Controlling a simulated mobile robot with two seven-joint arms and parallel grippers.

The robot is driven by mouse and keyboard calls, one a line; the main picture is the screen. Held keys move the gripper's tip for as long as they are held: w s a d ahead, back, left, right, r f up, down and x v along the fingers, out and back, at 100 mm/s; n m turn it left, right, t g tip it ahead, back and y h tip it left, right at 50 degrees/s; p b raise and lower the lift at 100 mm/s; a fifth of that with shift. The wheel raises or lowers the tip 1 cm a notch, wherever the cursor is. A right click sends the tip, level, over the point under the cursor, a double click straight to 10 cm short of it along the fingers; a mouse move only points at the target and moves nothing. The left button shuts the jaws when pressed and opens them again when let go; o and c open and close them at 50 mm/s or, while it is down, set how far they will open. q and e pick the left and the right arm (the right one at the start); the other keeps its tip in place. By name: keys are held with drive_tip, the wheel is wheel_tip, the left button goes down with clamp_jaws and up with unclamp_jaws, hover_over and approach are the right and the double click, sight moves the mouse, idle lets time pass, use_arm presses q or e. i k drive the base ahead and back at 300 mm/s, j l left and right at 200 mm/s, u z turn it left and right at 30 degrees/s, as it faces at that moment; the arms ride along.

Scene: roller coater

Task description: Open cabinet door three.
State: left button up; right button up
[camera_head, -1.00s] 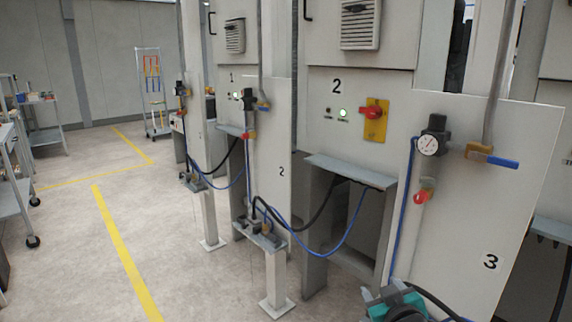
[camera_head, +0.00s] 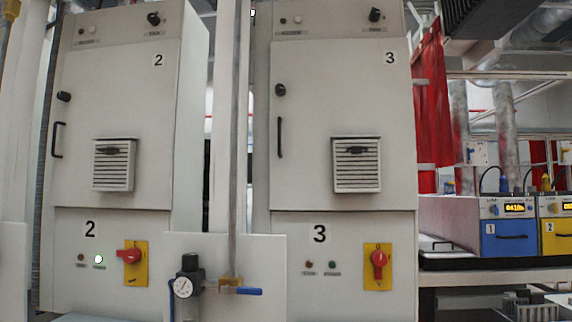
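Cabinet three (camera_head: 341,228) stands right of centre, with a label "3" at its top right and a larger "3" lower down. Its door (camera_head: 325,112) looks closed. A black vertical handle (camera_head: 280,137) and a round black knob (camera_head: 281,90) sit at the door's left edge. A vent grille (camera_head: 357,165) is on the door's lower right. Below the door, a red rotary switch (camera_head: 379,262) sits on a yellow plate beside two unlit indicators. Neither of my grippers is in view.
Cabinet two (camera_head: 115,115) stands to the left with a lit green indicator. A pale panel with a pressure gauge (camera_head: 183,288) and a blue-handled valve (camera_head: 248,291) is in front, below a vertical pipe. A bench with blue and yellow boxes (camera_head: 508,238) is at the right.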

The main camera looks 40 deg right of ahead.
sight(355, 88)
drive_tip(key=z, duration=1.75)
drive_tip(key=i+j, duration=0.1)
drive_tip(key=i, duration=0.45)
drive_tip(key=i+u, duration=0.25)
drive_tip(key=u, duration=0.2)
drive_tip(key=i+u, duration=0.25)
drive_tip(key=u, duration=0.15)
